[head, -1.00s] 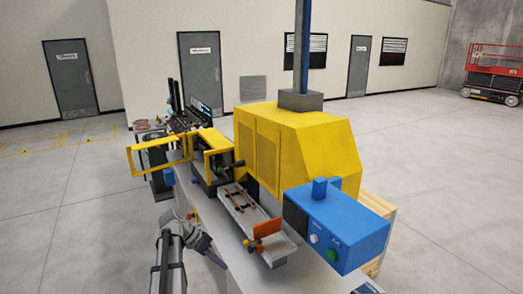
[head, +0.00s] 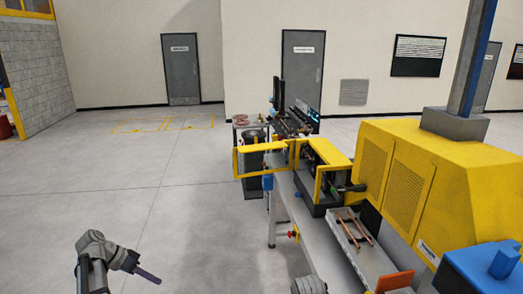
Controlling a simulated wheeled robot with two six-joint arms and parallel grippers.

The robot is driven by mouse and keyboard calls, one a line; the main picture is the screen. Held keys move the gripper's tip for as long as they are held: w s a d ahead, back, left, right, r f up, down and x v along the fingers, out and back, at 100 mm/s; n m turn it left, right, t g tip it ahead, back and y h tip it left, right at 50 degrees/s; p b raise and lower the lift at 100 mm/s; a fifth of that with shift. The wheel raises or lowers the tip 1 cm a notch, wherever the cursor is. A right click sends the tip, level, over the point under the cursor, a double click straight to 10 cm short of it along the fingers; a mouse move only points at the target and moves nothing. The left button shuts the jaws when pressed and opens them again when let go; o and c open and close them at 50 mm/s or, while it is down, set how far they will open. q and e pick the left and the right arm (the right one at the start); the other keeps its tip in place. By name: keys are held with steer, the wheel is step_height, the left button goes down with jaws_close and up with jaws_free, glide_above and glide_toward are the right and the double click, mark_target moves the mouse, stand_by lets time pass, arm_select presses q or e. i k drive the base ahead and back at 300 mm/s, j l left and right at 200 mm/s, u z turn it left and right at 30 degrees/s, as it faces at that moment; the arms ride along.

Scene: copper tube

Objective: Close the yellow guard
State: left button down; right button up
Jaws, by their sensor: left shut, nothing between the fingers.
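The yellow guard (head: 262,148) is an open rectangular frame. It is swung out to the left from the yellow-framed machine housing (head: 318,163), whose front opening is uncovered. My left gripper (head: 149,274) is at the lower left, over the floor, well to the left of and nearer than the guard. Its dark fingers are shut, empty, and touch nothing.
A tray with copper tubes (head: 357,231) and an orange plate (head: 394,281) lie in front of the large yellow machine cover (head: 420,180). A blue control box (head: 485,270) is at lower right. The floor left of the grey bench (head: 318,240) is clear.

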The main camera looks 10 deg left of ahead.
mark_target(247, 149)
steer(key=i+j+u, duration=0.45)
steer(key=u, duration=0.25)
steer(key=i+u, duration=0.35)
steer(key=i+j+z, duration=0.1)
steer(key=i, duration=0.3)
steer(key=i+j+z, duration=0.1)
steer(key=i, duration=0.35)
steer(key=i+j+z, duration=0.1)
steer(key=i+z, duration=0.3)
steer(key=i+j+z, duration=0.2)
steer(key=z, duration=0.25)
steer(key=i+j+z, duration=0.2)
steer(key=z, duration=0.2)
steer(key=i+j+z, duration=0.2)
steer(key=j+z, duration=0.25)
steer(key=i+j+z, duration=0.1)
steer(key=j+z, duration=0.75)
steer(key=i, duration=0.05)
